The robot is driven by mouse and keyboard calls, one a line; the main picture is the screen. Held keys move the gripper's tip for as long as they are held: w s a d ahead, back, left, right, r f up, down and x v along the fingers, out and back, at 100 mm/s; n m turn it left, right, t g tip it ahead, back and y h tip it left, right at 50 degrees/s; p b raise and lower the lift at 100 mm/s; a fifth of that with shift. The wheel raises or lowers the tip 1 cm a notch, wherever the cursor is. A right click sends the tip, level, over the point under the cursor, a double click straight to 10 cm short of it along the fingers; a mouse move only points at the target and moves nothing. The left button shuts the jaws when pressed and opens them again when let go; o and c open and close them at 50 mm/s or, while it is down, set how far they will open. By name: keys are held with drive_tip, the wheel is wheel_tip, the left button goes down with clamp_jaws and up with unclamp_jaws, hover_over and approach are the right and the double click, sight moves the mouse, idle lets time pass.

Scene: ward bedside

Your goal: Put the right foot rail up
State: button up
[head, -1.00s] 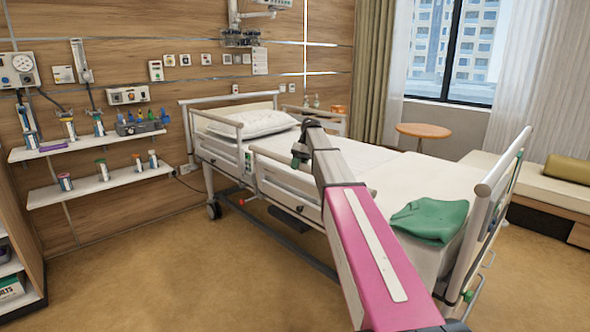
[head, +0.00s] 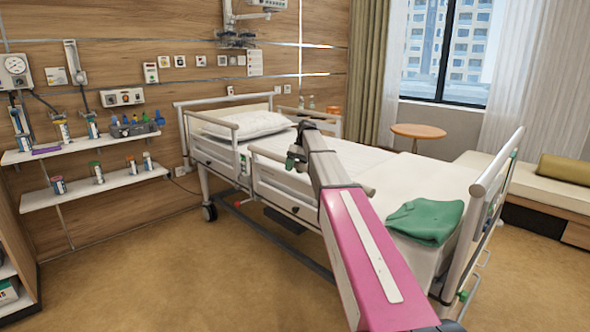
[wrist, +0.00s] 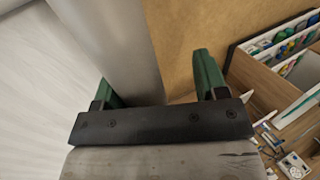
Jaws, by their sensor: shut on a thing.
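The right foot rail (head: 284,190) is on the near long side of the bed, toward the foot end. Its pale top bar sits close to mattress level, lower than the raised head-end rail (head: 222,121) beside it. My gripper (head: 296,161) is at this top bar, with my arm reaching over from the foot end and hiding part of the rail. In the wrist view, the grey bar (wrist: 108,38) runs between the two green fingers of my gripper (wrist: 156,78), which is shut on it. Finger contact is partly hidden.
A green folded cloth (head: 428,220) lies on the mattress near the footboard (head: 490,190). Wall shelves (head: 95,183) with bottles stand at left. A round table (head: 418,131) is beyond the bed. The floor (head: 150,260) on the near side is clear.

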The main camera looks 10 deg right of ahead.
drive_tip(key=shift+r, duration=0.15)
drive_tip(key=v, duration=0.7)
drive_tip(key=shift+d+r, duration=0.1)
idle(0.3)
